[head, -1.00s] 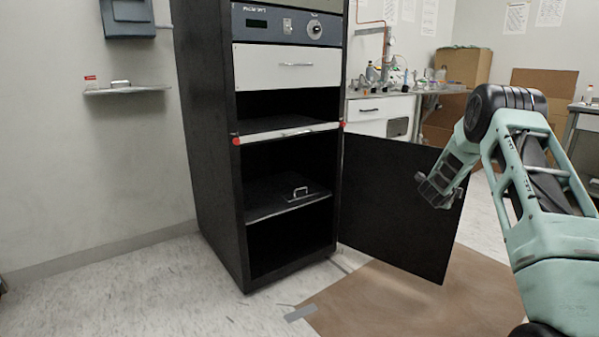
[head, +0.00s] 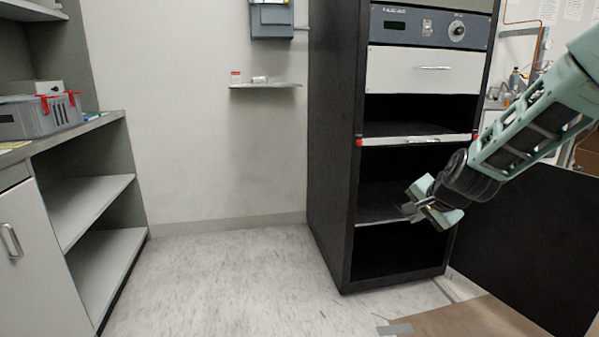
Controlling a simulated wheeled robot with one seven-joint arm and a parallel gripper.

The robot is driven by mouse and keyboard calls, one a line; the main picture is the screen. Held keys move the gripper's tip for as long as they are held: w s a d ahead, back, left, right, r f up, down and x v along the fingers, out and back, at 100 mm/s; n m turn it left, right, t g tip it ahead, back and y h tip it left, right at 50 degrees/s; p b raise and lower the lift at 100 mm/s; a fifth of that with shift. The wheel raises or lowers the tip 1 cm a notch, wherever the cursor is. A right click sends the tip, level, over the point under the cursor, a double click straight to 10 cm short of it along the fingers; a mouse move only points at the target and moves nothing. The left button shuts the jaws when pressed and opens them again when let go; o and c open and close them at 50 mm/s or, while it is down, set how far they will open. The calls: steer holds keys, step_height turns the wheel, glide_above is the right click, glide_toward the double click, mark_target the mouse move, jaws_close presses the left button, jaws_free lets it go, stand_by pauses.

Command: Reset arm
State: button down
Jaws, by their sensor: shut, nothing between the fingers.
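My gripper (head: 412,209) is shut and empty. It appears in front of the lower part of the black cabinet (head: 332,150), at the end of my pale green arm, which comes in from the right edge. The arm hides part of the cabinet's right side and part of its open black door (head: 535,245). I cannot tell how far the gripper is from the cabinet shelf (head: 378,205).
Left is a grey counter (head: 100,122) bearing a grey bin (head: 35,118) with red clips, above open shelves. A small wall shelf (head: 265,85) holds little items. Brown floor covering (head: 470,320) lies lower right. The pale floor (head: 230,280) between counter and cabinet is clear.

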steer(key=s+a+n+g+y, duration=0.2)
steer(key=s+a+n+g, duration=0.3)
steer(key=s+a+n, duration=0.9)
steer(key=s+n+g+h, duration=0.25)
steer(key=s+n, duration=0.25)
steer(key=s, duration=2)
step_height(320, 180, up, 28)
steer(key=p, duration=2.8)
steer(key=shift+a+r+g+p, duration=0.2)
steer(key=shift+a+g+p, duration=0.15)
steer(key=shift+g, duration=0.1)
steer(key=shift+s, duration=0.1)
steer(key=shift+d, duration=0.15)
